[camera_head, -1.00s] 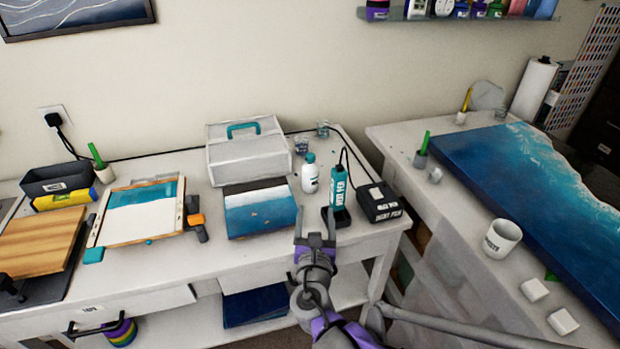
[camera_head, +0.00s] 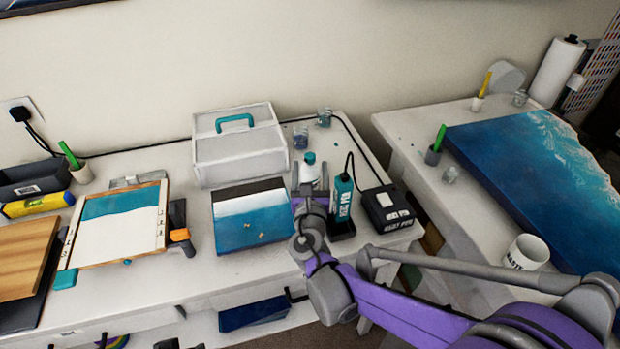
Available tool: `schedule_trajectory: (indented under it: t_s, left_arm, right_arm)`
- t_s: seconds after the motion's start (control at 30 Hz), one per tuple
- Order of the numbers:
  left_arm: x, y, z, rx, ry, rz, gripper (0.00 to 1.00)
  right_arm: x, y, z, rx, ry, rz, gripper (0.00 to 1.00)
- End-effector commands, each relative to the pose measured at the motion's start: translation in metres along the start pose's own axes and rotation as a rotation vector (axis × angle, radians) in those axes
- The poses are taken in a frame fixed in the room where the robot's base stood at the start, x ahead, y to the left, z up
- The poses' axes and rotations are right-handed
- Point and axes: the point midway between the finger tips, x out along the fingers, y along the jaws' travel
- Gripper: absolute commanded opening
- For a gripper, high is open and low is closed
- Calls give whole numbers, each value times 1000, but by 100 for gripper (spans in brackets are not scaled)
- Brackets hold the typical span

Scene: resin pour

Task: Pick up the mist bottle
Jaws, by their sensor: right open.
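The mist bottle, which I take to be the white bottle with a teal cap (camera_head: 309,169), stands upright on the white table, right of the white case. My right gripper (camera_head: 311,191) is open, directly in front of the bottle in this view and hiding its lower part. I cannot tell whether the fingers touch it or are around it. My left gripper is not in view.
A teal heat pen (camera_head: 342,197) in its stand and a black box (camera_head: 387,208) are close on the right. A small blue canvas (camera_head: 250,222) lies left of the gripper. The white case (camera_head: 240,155) and glass jars (camera_head: 300,137) stand behind.

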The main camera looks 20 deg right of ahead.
Motion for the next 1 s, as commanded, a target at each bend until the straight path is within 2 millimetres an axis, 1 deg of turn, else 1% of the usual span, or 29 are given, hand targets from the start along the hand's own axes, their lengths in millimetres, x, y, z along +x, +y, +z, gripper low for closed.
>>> schedule_trajectory:
  t_s: [0.17,0.3,0.43,0.57,0.77,0.8,0.87,1.0]
  left_arm:
    - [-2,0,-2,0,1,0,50]
    - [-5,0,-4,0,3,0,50]
    - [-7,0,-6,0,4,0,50]
    - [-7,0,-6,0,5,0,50]
    - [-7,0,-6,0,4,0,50]
    - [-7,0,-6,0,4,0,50]
    - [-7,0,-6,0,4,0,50]
    - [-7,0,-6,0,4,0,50]
  right_arm:
    - [14,0,0,0,0,0,71]
    - [35,0,-2,0,-1,-1,71]
    - [52,1,-2,0,0,-1,71]
    - [59,1,-3,1,0,0,71]
    - [58,1,-3,1,0,0,71]
    - [58,1,-3,1,0,0,64]
    - [58,1,-3,1,0,0,53]
    - [58,1,-3,1,0,0,28]
